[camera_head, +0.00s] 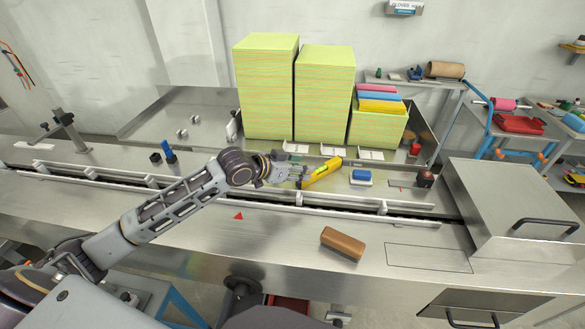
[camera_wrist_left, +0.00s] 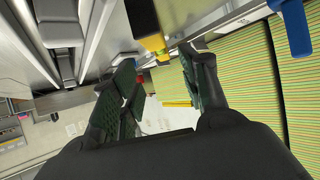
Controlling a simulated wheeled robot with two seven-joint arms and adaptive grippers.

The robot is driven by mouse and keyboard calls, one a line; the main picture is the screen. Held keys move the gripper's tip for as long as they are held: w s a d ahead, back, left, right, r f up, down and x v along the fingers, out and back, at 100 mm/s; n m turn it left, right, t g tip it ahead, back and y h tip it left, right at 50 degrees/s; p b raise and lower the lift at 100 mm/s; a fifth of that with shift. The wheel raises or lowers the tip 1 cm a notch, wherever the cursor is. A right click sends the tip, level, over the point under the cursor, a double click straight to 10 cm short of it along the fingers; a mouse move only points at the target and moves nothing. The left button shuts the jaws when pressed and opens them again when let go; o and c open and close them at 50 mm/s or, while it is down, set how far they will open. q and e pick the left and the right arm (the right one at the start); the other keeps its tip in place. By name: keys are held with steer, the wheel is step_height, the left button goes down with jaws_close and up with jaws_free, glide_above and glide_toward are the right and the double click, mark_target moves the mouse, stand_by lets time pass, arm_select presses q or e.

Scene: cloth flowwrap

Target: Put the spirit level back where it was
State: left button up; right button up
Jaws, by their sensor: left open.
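The yellow spirit level (camera_head: 325,171) lies slanted on the steel surface behind the conveyor rail, in front of the green-striped stacks. My left gripper (camera_head: 297,175) is open at the level's near left end, with its arm reaching in from the left. In the left wrist view, the open fingers (camera_wrist_left: 160,68) have a yellow piece (camera_wrist_left: 152,42) beyond them, probably the level. I cannot tell whether a finger touches it. My right gripper is in neither view.
Tall green-striped stacks (camera_head: 266,88) stand behind the level. A blue-and-white block (camera_head: 361,177) lies to its right. A brown block (camera_head: 342,243) sits on the front ledge, left of an empty outlined rectangle (camera_head: 430,258). A steel housing (camera_head: 515,205) stands at right.

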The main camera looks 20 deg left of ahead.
arm_select(q)
steer(key=shift+v, duration=1.45)
steer(key=shift+r, duration=0.1)
step_height(320, 180, up, 9)
steer(key=p, duration=0.9)
steer(key=shift+r+p, duration=0.5)
